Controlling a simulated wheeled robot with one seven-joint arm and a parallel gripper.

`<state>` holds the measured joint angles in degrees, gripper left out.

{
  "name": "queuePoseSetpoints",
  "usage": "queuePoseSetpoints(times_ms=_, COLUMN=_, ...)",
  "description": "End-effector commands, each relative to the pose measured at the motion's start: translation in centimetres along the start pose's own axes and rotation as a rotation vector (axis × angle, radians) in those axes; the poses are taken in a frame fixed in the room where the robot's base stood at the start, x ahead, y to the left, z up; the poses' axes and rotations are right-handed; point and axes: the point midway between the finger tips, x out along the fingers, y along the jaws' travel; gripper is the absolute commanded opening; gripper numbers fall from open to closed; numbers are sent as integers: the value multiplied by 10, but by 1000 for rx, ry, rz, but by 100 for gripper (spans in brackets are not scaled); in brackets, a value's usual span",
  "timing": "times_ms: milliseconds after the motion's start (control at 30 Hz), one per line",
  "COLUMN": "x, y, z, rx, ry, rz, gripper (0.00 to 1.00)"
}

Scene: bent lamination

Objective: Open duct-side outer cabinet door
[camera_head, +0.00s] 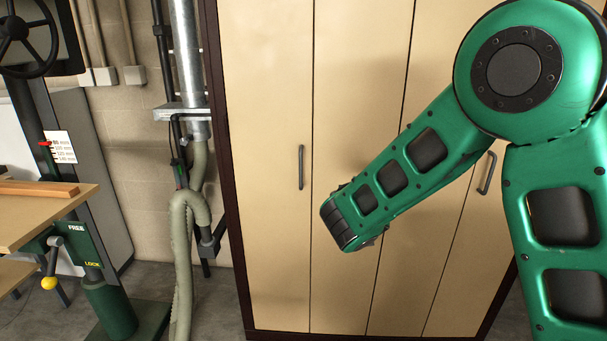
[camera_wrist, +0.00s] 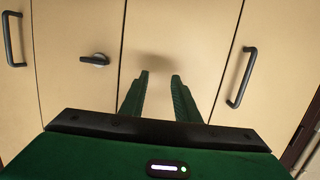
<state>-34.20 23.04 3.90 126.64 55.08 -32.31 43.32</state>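The tall beige cabinet has several door panels. In the head view the outer door (camera_head: 265,120) nearest the duct stands shut, with a dark vertical bar handle (camera_head: 302,167) near its right edge. In the wrist view my gripper (camera_wrist: 160,75) is open and empty, facing a plain panel; its fingers are apart. A bar handle (camera_wrist: 242,77) is to the right of the fingers, and another bar handle (camera_wrist: 14,40) is at the far left. I cannot tell which of these is on the duct-side door. In the head view my gripper is hidden behind my green arm.
A metal duct (camera_head: 187,60) with a pale hose (camera_head: 181,240) stands left of the cabinet. A green machine with a wooden table (camera_head: 40,215) is at the far left. A dark latch (camera_wrist: 95,59) sits on a panel left of my fingers. Another handle (camera_head: 487,172) is beside my arm.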

Motion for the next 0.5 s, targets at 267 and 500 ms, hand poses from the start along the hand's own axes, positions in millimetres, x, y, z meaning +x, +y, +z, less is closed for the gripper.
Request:
queuePoseSetpoints(times_ms=267, x=-28, y=-143, z=10, rx=-7, ry=164, rz=-278, gripper=29)
queuePoseSetpoints(times_ms=500, x=-22, y=-160, z=8, rx=-2, ry=184, rz=-308, gripper=29)
